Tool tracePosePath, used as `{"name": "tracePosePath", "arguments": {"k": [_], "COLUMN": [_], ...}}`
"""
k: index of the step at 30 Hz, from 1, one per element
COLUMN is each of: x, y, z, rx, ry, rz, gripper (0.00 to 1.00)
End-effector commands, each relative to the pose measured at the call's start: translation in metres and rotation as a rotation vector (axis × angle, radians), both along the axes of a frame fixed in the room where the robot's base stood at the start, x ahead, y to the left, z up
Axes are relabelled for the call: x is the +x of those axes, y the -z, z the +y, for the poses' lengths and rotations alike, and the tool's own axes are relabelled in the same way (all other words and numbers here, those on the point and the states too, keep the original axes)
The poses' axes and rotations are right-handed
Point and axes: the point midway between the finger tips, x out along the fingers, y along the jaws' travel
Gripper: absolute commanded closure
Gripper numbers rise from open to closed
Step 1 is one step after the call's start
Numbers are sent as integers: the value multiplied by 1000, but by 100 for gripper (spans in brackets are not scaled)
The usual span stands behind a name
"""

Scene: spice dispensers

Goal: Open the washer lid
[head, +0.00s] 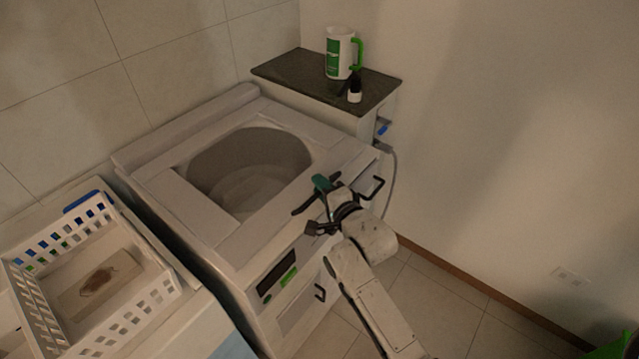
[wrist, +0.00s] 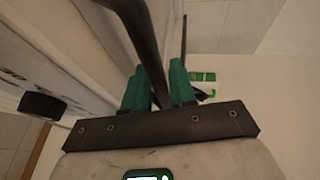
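The white washer (head: 235,190) stands in the middle of the head view. Its top is flat, with no panel standing up, and the drum shows through a wide round window or opening (head: 250,168); I cannot tell whether a clear pane covers it. A dark bar handle (head: 302,208) is at the top front edge. My gripper (head: 322,186) is at this edge, with one green fingertip showing. In the wrist view the green fingers (wrist: 160,85) are close together, with a dark bar (wrist: 138,35) running between them; they look shut on it. Their far ends are partly hidden.
A dark shelf (head: 300,75) behind holds a white and green jug (head: 340,58) and a small dark bottle (head: 355,88). A white basket (head: 95,285) sits on the left. Another dark handle (head: 376,188) is right of my gripper.

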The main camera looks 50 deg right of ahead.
Motion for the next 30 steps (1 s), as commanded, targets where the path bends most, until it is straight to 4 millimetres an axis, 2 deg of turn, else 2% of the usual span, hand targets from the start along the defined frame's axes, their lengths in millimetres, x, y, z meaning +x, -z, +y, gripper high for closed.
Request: {"name": "tracePosePath", "arguments": {"k": [4,13,21,30], "x": [9,10,10,10], "y": [1,2,2,2], "z": [-4,-4,-4,-4], "rx": [-1,-1,-1,-2], "ry": [0,0,1,1], "rz": [-1,0,0,1], "gripper": [75,75,100,100]}}
